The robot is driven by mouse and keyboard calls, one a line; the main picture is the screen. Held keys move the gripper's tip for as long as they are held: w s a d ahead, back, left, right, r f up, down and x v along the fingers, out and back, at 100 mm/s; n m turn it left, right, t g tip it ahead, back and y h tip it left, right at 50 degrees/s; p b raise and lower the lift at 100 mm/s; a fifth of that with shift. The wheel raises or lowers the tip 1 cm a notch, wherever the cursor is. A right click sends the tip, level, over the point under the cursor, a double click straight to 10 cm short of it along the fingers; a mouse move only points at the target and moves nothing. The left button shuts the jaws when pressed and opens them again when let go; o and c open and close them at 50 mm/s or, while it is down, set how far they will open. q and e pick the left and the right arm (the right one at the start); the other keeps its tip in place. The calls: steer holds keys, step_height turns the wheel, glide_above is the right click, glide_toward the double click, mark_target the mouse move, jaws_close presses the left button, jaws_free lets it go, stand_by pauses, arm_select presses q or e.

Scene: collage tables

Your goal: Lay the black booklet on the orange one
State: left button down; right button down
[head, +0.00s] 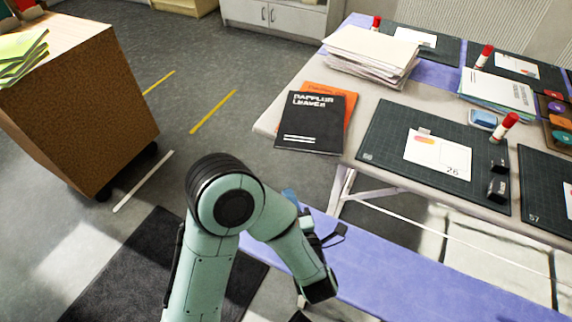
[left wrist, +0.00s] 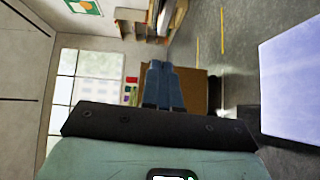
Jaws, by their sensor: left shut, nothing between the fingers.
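The black booklet (head: 310,124), with white lettering, lies at the left corner of the grey table. It covers most of the orange booklet (head: 348,104), which shows along its far and right sides. The black booklet is shifted toward the near edge, and its near end appears to reach the table edge. My left gripper (left wrist: 161,67) shows in the left wrist view with its blue fingers together and empty. In the head view my left arm is bent below the table's near side, apart from both booklets; its fingers are mostly hidden there. My right gripper is not in view.
A paper stack (head: 370,52) stands behind the booklets. A cutting mat (head: 390,122) with a card and a red-capped glue stick (head: 503,128) lies to their right. A purple bench (head: 390,270) runs along the near side. A brown cabinet (head: 85,110) stands left, with open floor between.

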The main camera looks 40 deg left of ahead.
mark_target(287, 148)
arm_select(q)
steer(key=shift+n+y, duration=0.3)
steer(key=shift+n, duration=0.2)
steer(key=x, duration=0.8)
steer(key=w+x, duration=0.1)
steer(key=x, duration=0.2)
steer(key=shift+w+a+r+b, duration=0.1)
steer(key=shift+w+r+b, duration=0.05)
steer(key=shift+r+b, duration=0.25)
steer(key=shift+w+a, duration=0.2)
steer(key=shift+w, duration=0.45)
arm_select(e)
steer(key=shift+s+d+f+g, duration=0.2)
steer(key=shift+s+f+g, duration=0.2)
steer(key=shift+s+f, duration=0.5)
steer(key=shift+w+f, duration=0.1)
